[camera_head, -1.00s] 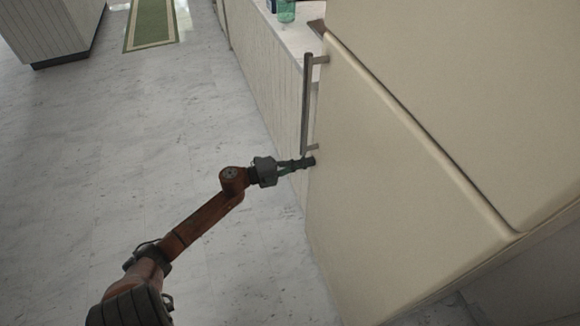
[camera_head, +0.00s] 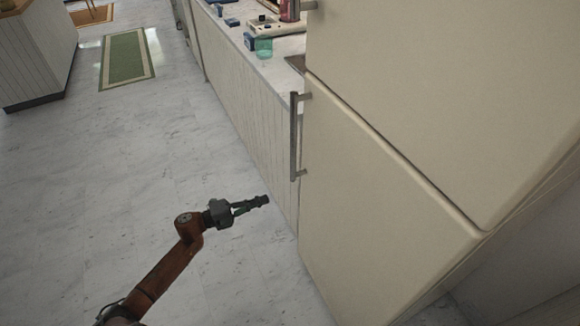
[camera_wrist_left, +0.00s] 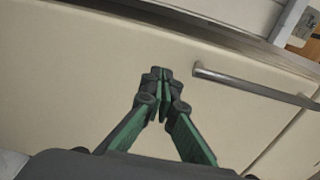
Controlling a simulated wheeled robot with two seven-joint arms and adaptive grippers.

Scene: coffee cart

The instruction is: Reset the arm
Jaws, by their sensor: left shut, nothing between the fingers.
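My left arm (camera_head: 172,268) reaches in from the bottom left, over the floor. My left gripper (camera_head: 264,200) is shut and empty. In the head view it is left of the cream fridge (camera_head: 375,215) and a little below its lower door handle (camera_head: 294,138), apart from both. In the left wrist view the closed fingertips (camera_wrist_left: 158,76) show in front of the cream door (camera_wrist_left: 75,85), with the grey handle (camera_wrist_left: 255,86) to their right. My right gripper is not in view.
A counter (camera_head: 250,112) runs back from the fridge, with a green cup (camera_head: 264,48) and other items on top. The marble floor (camera_head: 130,170) to the left is clear. A green rug (camera_head: 127,58) and a panelled cabinet (camera_head: 38,60) are farther back.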

